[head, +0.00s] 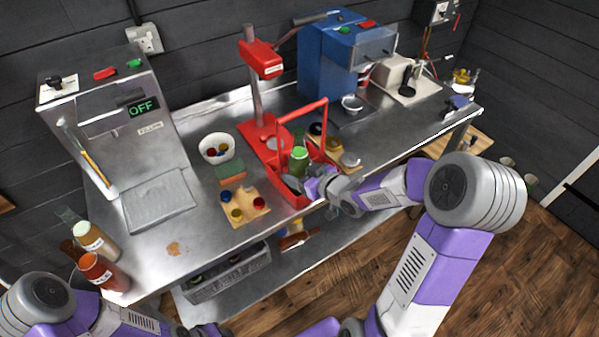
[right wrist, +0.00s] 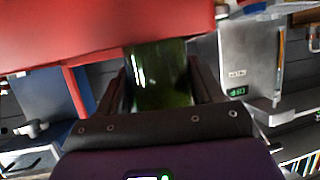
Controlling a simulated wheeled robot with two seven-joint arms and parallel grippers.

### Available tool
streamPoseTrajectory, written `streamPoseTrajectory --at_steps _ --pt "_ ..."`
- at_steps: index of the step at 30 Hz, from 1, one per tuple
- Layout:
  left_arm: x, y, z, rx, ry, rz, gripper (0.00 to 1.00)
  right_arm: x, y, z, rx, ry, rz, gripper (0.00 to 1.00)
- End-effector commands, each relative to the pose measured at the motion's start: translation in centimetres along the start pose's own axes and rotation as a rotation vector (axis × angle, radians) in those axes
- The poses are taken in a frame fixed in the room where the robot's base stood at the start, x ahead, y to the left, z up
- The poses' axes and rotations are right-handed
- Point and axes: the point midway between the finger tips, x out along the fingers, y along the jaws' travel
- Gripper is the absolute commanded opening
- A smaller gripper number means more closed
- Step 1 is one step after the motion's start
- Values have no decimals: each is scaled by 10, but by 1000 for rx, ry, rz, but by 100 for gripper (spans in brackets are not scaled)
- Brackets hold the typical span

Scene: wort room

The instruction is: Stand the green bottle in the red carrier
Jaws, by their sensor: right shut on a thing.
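The red carrier (head: 288,194) stands near the front edge of the steel bench, its handle arching up. The green bottle (head: 299,158) appears upright within the carrier's outline, below the handle. Its lower part is hidden, so I cannot tell whether it rests on the carrier floor. My right gripper (head: 311,184) reaches in from the right and is shut on the bottle. In the right wrist view the bottle (right wrist: 160,78) is between the fingers, and red (right wrist: 100,28), likely the carrier, covers the top. Only part of my left arm shows at lower left; its fingers are unclear.
A red capping stand (head: 262,60) rises behind the carrier. A board with coloured caps (head: 240,212) and a white bowl (head: 217,149) lie to its left. Two bottles, one amber (head: 97,242) and one red-brown (head: 103,272), stand front left. The bench between is mostly clear.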

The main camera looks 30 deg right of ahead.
Motion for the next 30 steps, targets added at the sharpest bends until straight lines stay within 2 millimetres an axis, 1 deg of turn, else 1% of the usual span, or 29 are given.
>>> streamPoseTrajectory --at_steps 6,10,11,15,16,25,28,30 --pt "6 -2 0 0 0 0 43 3 0 5 -2 4 -1 11" --pt "6 -2 0 0 0 0 43 3 0 6 -2 4 -1 11" --pt "6 -2 0 0 0 0 43 3 0 7 0 0 -1 68" --pt "6 -2 0 0 0 0 43 3 0 7 0 0 -1 89" --pt "6 -2 0 0 0 0 43 3 0 7 0 0 -1 92" --pt "5 -2 0 0 0 0 43 2 0 6 0 0 0 92" --pt "0 0 0 0 0 0 43 0 0 0 0 1 0 92" --pt "-7 3 0 0 0 0 43 -3 0 -8 0 1 0 92"
